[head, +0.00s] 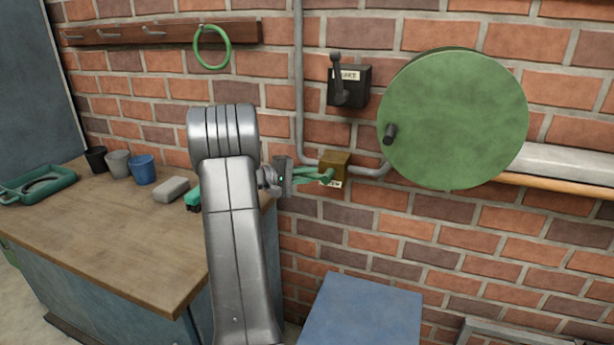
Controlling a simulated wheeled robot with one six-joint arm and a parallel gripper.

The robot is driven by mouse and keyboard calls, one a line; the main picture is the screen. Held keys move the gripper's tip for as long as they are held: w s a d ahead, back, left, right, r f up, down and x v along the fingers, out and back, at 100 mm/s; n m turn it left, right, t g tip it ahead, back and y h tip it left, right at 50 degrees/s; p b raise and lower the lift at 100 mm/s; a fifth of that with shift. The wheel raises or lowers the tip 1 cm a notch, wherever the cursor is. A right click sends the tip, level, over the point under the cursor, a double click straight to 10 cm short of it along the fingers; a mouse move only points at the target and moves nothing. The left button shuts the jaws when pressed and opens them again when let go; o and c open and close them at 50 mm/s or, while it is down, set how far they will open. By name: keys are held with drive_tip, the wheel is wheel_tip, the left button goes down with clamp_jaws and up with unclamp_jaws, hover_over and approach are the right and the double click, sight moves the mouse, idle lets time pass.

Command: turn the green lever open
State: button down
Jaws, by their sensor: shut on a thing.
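The green lever (327,175) sits on a brass-coloured valve block (336,161) on a grey pipe against the brick wall. My gripper (313,175) reaches in from the left and is shut on the lever. The lever and the fingers overlap and have similar green tones, so the lever's exact angle is hard to tell. A small label below the block is partly hidden.
A dark switch box (350,87) with a lever is above the valve. A large green disc (455,120) with a dark knob is to the right. A wooden workbench (100,240) with cups and a green tray (38,186) is at left. A blue box (362,312) stands below.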

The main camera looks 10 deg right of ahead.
drive_tip(key=r+m+y+b, duration=0.2)
drive_tip(key=y+b, duration=0.1)
drive_tip(key=shift+s+d+r+t, duration=0.1)
drive_tip(key=shift+s+d+t, duration=0.1)
drive_tip(key=shift+t, duration=0.1)
drive_tip(key=y, duration=0.1)
drive_tip(key=r+m+y, duration=0.1)
drive_tip(key=m+t+y+b, duration=0.1)
drive_tip(key=shift+s+d+r, duration=0.25)
drive_tip(key=shift+d+r, duration=0.1)
drive_tip(key=shift+d, duration=0.05)
drive_tip(key=m+y, duration=0.1)
drive_tip(key=s+d+r+t+y, duration=0.1)
drive_tip(key=shift+d+r+m+y, duration=0.15)
drive_tip(key=shift+r+m+y, duration=0.05)
drive_tip(key=shift+m+y, duration=0.2)
drive_tip(key=shift+s+d+r+m+t+y+p, duration=0.1)
drive_tip(key=shift+s+d+m+t+y+p, duration=0.1)
drive_tip(key=shift+d+m+t+y+p, duration=0.4)
drive_tip(key=shift+a, duration=0.2)
drive_tip(key=c, duration=1.4)
unclamp_jaws()
drive_tip(key=shift+o, duration=0.2)
